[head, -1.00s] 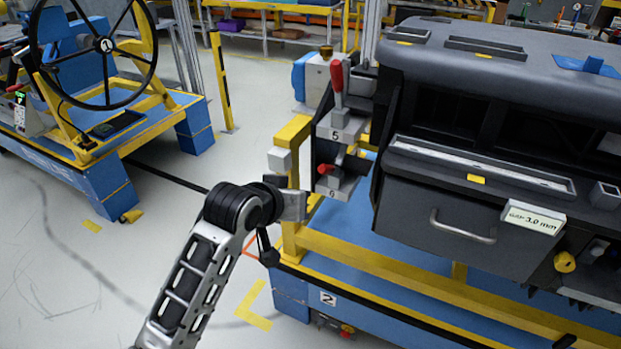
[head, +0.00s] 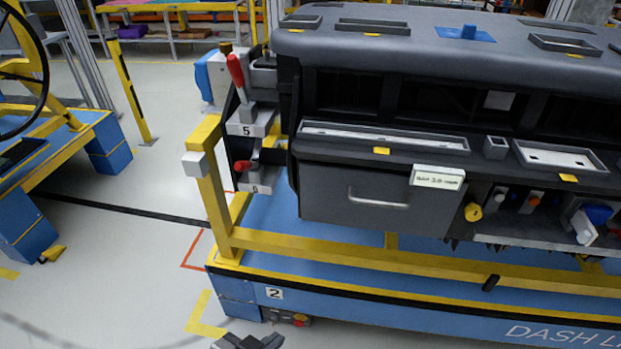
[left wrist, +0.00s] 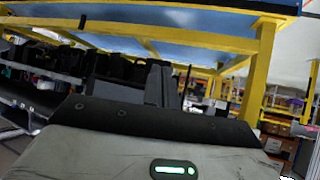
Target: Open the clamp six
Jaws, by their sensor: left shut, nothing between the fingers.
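Clamp six (head: 256,187) is on the left end of the dashboard module, low down, above its label "6". Its red-tipped handle (head: 243,166) lies roughly flat. Clamp five (head: 247,128) sits just above it, with its red handle (head: 236,70) standing up. My left gripper (head: 248,342) shows only in part at the bottom edge of the head view, well below and apart from clamp six. It is shut and empty. The left wrist view shows my gripper's body and the yellow frame, but not clamp six. My right gripper is not in view.
A yellow post with a grey block (head: 196,164) stands just left of clamp six. A yellow rail (head: 360,257) runs along the front of the blue cart (head: 400,312). Grey floor (head: 140,270) is free to the left. A steering-wheel stand (head: 60,150) is at far left.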

